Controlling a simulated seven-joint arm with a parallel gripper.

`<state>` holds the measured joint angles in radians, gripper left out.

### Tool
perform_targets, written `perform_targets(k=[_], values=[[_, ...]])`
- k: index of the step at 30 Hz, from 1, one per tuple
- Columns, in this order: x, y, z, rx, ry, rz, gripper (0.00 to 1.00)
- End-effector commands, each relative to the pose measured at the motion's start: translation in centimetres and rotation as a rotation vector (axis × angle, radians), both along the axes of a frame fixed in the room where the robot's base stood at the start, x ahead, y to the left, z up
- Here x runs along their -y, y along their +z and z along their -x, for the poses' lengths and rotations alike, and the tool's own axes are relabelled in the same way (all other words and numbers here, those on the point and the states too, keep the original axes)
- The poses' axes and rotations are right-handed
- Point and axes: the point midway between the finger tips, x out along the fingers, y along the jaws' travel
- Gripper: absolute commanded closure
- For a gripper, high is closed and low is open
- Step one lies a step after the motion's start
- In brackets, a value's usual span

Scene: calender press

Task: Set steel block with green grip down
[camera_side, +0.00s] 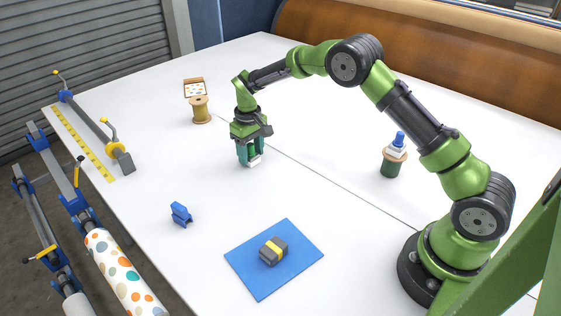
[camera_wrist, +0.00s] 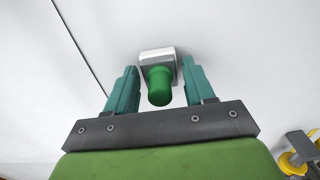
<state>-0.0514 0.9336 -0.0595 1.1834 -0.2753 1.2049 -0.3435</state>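The steel block (camera_side: 255,161) stands upright on the white table beneath my gripper, its green grip pointing up between the fingers. In the wrist view the pale steel block (camera_wrist: 157,54) shows beyond the green grip (camera_wrist: 159,86). My gripper (camera_side: 249,156) is low over the table with its fingers down. In the wrist view the two teal fingers of my gripper (camera_wrist: 160,82) stand on either side of the green grip, with a visible gap on each side. The gripper is open around the grip. The block's underside is hidden.
A blue mat (camera_side: 247,282) carries a dark block with a yellow band (camera_side: 273,250). A small blue clamp (camera_side: 181,214) stands left of it. A wooden spool (camera_side: 201,110) stands behind, and a blue-topped item (camera_side: 397,147) at right. Rollers line the left edge. Table around my gripper is clear.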

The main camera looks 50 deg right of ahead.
Motion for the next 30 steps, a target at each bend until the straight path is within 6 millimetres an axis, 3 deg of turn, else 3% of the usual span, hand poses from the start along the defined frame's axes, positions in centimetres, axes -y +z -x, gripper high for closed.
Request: perform_targets(k=[3, 14, 30], values=[[0.0, 0.0, 0.0, 0.0, 0.0, 0.0, 0.33], [0.0, 0.9, -0.1, 0.003, 0.002, 0.001, 0.33], [0.0, 11.0, -0.1, 0.004, 0.001, 0.001, 0.33]])
